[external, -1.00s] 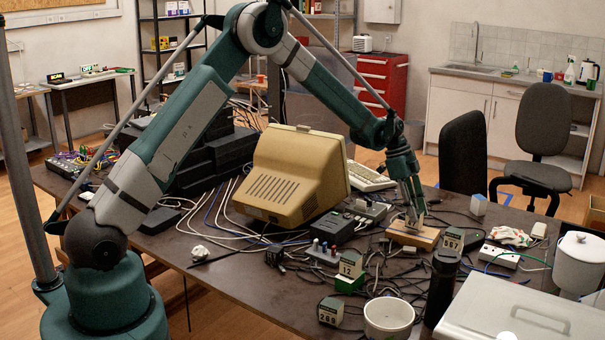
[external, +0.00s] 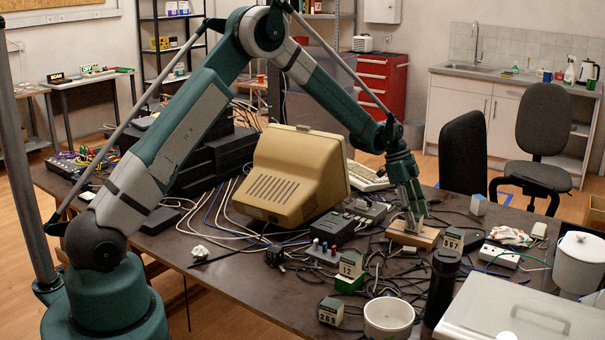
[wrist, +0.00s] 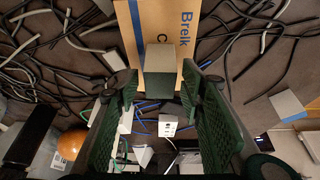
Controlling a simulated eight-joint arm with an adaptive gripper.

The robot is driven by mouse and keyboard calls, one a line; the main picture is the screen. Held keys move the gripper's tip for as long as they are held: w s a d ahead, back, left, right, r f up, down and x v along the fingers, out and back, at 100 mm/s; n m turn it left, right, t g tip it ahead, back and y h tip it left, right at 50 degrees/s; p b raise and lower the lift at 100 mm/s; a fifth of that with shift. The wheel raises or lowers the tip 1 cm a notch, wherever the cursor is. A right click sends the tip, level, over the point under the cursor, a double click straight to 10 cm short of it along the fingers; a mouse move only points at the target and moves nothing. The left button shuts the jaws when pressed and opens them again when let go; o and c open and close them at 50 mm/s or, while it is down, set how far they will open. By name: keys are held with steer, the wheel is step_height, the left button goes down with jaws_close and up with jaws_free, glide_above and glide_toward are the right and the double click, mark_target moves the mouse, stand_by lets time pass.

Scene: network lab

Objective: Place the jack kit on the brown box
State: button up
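The brown box (external: 413,238) lies flat on the dark table, right of the beige monitor. In the wrist view the box (wrist: 140,22) shows blue print reading "Breik". A small grey block (wrist: 166,58), which looks like the jack kit, rests on the box's near part; no label on it is visible. My gripper (wrist: 158,80) is directly over the box with its green-padded fingers on either side of the block. There is a clear gap on the left and a narrower one on the right. In the external view my gripper (external: 414,222) points down and its fingers hide most of the block.
Loose cables surround the box. A white bowl (external: 389,318) is at the front.

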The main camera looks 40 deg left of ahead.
steer(key=shift+r, duration=0.15)
steer(key=p+v, duration=0.1)
steer(key=v, duration=1.1)
steer(key=shift+p, duration=0.3)
steer(key=s+a+r+n+t+y, duration=0.15)
steer(key=s+a+r+n, duration=0.35)
steer(key=s+a+r, duration=0.55)
steer(key=s+a+r+n+t, duration=0.2)
steer(key=s+a+r+n, duration=0.35)
steer(key=s+r, duration=0.8)
steer(key=s+a+f+n+t+y, duration=0.1)
steer(key=s+a, duration=0.3)
steer(key=s, duration=0.5)
steer(key=s+a+f+n+t+y, duration=0.1)
steer(key=s+a+f+n, duration=0.2)
steer(key=s, duration=0.7)
steer(key=s+a+f+n+t+y, duration=0.1)
steer(key=s+a, duration=0.4)
steer(key=s, duration=0.5)
steer(key=shift+a+f+n+t, duration=0.2)
steer(key=shift+f+n+t, duration=0.25)
steer(key=shift+n, duration=0.8)
